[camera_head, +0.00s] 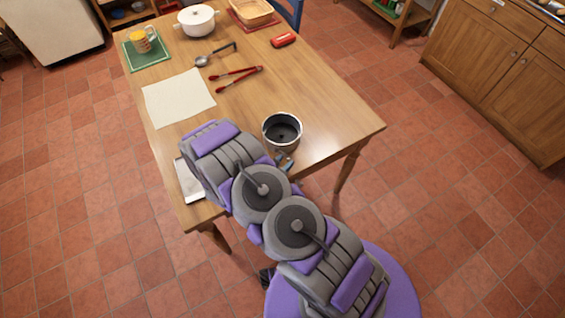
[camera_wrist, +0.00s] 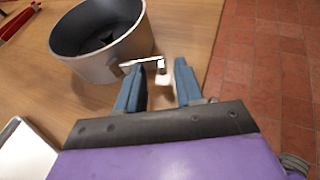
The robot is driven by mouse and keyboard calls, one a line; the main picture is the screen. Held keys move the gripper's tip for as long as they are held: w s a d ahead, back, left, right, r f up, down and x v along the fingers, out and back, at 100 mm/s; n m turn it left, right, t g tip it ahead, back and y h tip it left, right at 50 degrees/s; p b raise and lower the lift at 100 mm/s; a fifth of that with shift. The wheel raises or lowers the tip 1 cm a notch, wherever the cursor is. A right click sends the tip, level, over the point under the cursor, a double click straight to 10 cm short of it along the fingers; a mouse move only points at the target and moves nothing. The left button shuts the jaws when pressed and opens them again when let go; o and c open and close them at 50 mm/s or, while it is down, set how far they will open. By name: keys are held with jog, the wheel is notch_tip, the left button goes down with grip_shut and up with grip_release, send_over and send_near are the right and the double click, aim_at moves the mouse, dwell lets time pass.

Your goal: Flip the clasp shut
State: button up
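A round silver canister (camera_head: 282,131) with a dark inside stands open-topped near the table's right front edge. In the wrist view the canister (camera_wrist: 100,40) is at the upper left. Its clasp (camera_wrist: 145,62), a thin metal piece with a pale end, sticks out from the canister's side toward the right. My gripper (camera_wrist: 160,78) has blue fingers spread apart, with the clasp's outer end in or just beyond the gap between the tips; contact cannot be told. In the head view my gripper (camera_head: 285,161) is just in front of the canister, partly hidden by my arm.
The wooden table (camera_head: 320,105) also holds a cream sheet (camera_head: 178,97), red tongs (camera_head: 236,75), a ladle (camera_head: 215,54), a red object (camera_head: 283,40), a white pot (camera_head: 197,20) and a mug (camera_head: 141,41). A pale tray (camera_head: 189,182) lies left of my arm.

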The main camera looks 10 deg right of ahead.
jog(key=shift+d, duration=0.4)
jog(key=c, duration=0.3)
jog(key=shift+a, duration=0.2)
jog(key=c, duration=0.3)
jog(key=shift+a, duration=0.35)
grip_shut()
jog(key=shift+d, duration=0.5)
